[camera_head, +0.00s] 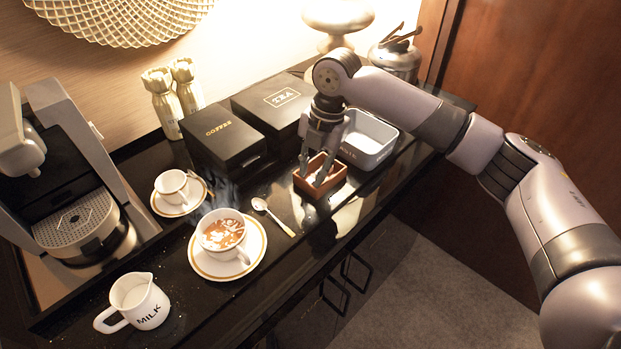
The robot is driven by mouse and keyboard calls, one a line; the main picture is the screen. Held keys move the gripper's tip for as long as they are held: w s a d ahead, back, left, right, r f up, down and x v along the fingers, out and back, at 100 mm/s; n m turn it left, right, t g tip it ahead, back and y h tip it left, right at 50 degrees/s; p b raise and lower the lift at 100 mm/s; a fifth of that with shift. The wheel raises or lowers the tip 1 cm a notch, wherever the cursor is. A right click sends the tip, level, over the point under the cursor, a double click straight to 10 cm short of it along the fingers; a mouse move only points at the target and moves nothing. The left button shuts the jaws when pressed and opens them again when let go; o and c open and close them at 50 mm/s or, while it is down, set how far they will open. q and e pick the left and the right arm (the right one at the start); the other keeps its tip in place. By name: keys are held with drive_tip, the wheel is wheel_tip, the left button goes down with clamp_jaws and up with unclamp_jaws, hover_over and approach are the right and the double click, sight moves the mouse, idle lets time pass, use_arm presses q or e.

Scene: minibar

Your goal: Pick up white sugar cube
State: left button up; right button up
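A small brown wooden box (333,184) stands on the black counter near its front edge, right of the middle. My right gripper (314,172) points down at this box, with its fingertips at or just inside the opening. Its two fingers are apart, and I see nothing held between them. The inside of the box is largely hidden by the fingers, and I cannot make out a white sugar cube clearly. My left gripper is not in view.
A white container (369,145) stands close behind the box, and black coffee (222,133) and tea (280,99) boxes stand to its left.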

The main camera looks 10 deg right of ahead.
drive_tip(key=shift+s+a+f, duration=0.1)
drive_tip(key=shift+s+f, duration=0.2)
drive_tip(key=shift+f, duration=0.35)
drive_tip(key=shift+w, duration=0.25)
drive_tip(key=c, duration=0.5)
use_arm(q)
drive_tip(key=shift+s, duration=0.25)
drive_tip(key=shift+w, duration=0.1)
